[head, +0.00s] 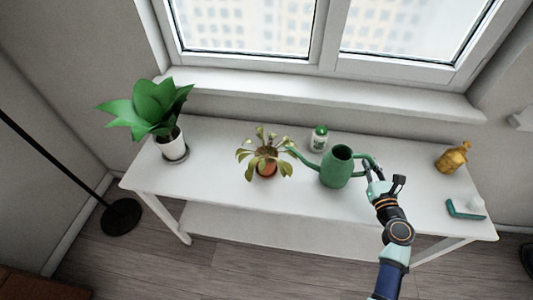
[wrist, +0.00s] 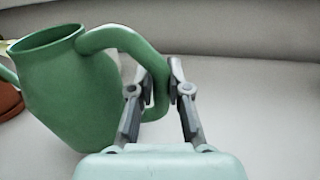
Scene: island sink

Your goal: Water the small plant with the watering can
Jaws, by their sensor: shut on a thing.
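The green watering can (head: 337,168) stands on or just above the white table, right of the small plant; I cannot tell whether its base touches. Its spout points left, with the tip close to the plant's leaves. The small plant (head: 264,152) has drooping, yellowish leaves in a terracotta pot (head: 267,169). My gripper (head: 373,172) is on the right side of the can, shut on its handle. In the wrist view the fingers (wrist: 158,90) close on the handle, and the can (wrist: 70,90) fills the left; the terracotta pot shows partly at the left edge (wrist: 8,100).
A large leafy plant (head: 150,107) in a white pot is at the table's left end. A small green-and-white bottle (head: 319,138) stands behind the can. A golden-brown item (head: 453,158) and a green item (head: 466,210) lie at the right. The front middle of the table (head: 270,200) is clear.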

